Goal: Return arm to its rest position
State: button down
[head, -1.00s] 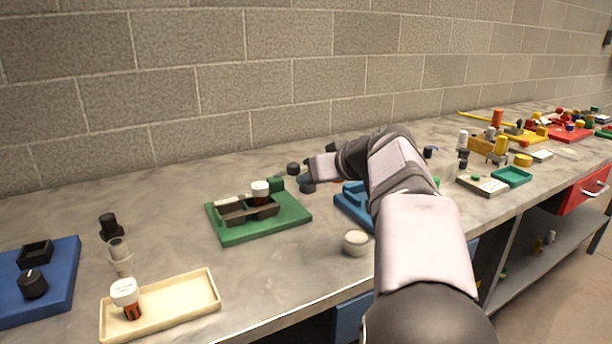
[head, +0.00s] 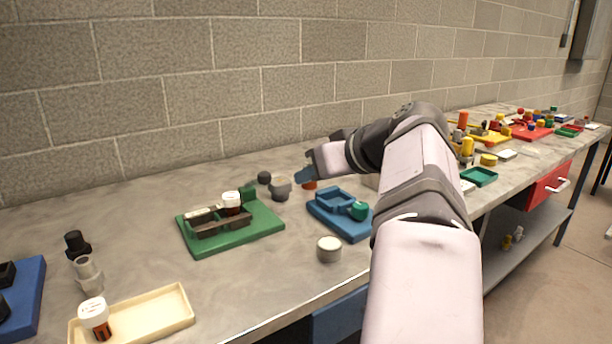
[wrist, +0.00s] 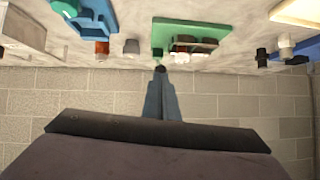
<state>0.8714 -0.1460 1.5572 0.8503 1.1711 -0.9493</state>
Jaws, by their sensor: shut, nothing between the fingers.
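My arm is raised and bent over the bench. The fingertips are near a grey knobbed piece (head: 280,190) and an orange piece (head: 310,184) behind the blue tray (head: 325,222). I cannot tell the exact gap to them.
A green tray (head: 203,249) holds a white-capped bottle (head: 231,202). A cream tray (head: 178,318) lies front left, and a round white-topped piece (head: 329,249) stands near the front edge. The block wall (head: 230,90) is close behind. Several coloured parts crowd the far right.

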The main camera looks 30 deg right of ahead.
dwell(0.7)
jog(key=s+a+f+m+g+y+p, duration=0.1)
jog(key=s+a+f+m+g+p, duration=0.45)
jog(key=a, duration=0.45)
jog(key=s+a+f+m+g+y+p, duration=0.2)
jog(key=s+a+f+m+g, duration=0.3)
jog(key=s+a, duration=0.4)
jog(key=s+d+f+n+g+h+b, duration=0.1)
jog(key=s+d+f+n+h+b, duration=0.2)
jog(key=f, duration=0.8)
jog(key=s+d+f+n+g+h+b, duration=0.1)
jog(key=s+d+f+n+b, duration=0.15)
jog(key=f+b, duration=0.6)
jog(key=s+d+f+n+g+h+b, duration=0.1)
jog(key=s+d+f+n+h, duration=0.15)
jog(key=f, duration=1.05)
jog(key=w+a+r+n+t+y+p, duration=0.25)
jog(key=w+a+r+p, duration=0.2)
jog(key=a+p, duration=0.35)
notch_tip(320, 180, up, 25)
jog(key=p, duration=2.3)
jog(key=shift+w+a+p, duration=0.3)
jog(key=shift+a+p, duration=0.1)
jog(key=shift+a, duration=0.05)
